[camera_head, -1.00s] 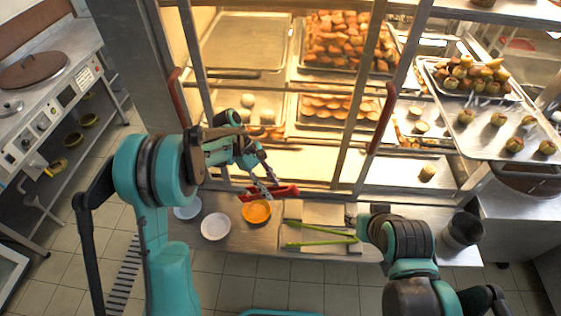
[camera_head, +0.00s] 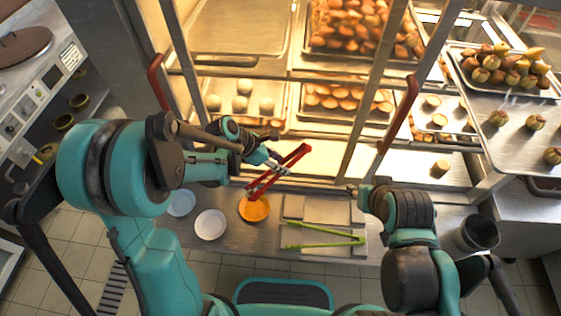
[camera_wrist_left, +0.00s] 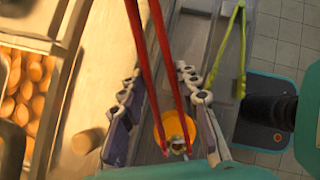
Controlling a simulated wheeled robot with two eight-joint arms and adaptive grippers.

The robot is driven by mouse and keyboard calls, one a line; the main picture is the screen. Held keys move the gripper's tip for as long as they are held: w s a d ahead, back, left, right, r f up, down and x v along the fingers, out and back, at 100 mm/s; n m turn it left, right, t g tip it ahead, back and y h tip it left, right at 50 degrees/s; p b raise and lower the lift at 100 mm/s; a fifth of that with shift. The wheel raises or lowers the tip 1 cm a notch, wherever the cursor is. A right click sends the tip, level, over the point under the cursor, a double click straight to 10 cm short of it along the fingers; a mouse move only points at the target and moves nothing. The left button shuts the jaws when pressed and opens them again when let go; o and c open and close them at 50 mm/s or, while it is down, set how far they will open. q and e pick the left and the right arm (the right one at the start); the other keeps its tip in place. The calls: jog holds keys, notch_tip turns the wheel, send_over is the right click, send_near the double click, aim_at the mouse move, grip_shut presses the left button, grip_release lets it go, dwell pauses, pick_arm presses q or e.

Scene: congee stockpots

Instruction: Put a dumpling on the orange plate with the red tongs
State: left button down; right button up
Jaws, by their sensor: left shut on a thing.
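My left gripper (camera_head: 280,166) is shut on the red tongs (camera_head: 297,156) and holds them slanted above the counter. Their lower-left end overlaps the orange plate (camera_head: 254,209) in the head view. The left wrist view shows the red tongs (camera_wrist_left: 143,55) as two long bars between my gripper fingers (camera_wrist_left: 160,78), with the orange plate (camera_wrist_left: 172,127) below. Several pale round dumplings (camera_head: 239,104) sit on a tray in the lit cabinet, beyond my left gripper. My right gripper (camera_head: 354,190) is over the counter's right part; its fingers are too small to read.
A white plate (camera_head: 210,224) and a bluish plate (camera_head: 180,203) stand left of the orange plate. Green tongs (camera_head: 325,231) lie on a metal tray (camera_head: 308,247) to its right. Cabinet posts and red handles (camera_head: 399,112) flank the open front. A dark pot (camera_head: 477,236) stands at right.

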pick_arm(q)
jog(key=shift+f, duration=0.15)
notch_tip(320, 180, down, 9)
jog(key=b, duration=0.6)
jog(key=shift+b, duration=0.35)
jog(key=c, duration=1.5)
grip_release()
notch_tip(320, 180, up, 10)
jog(key=p, duration=0.7)
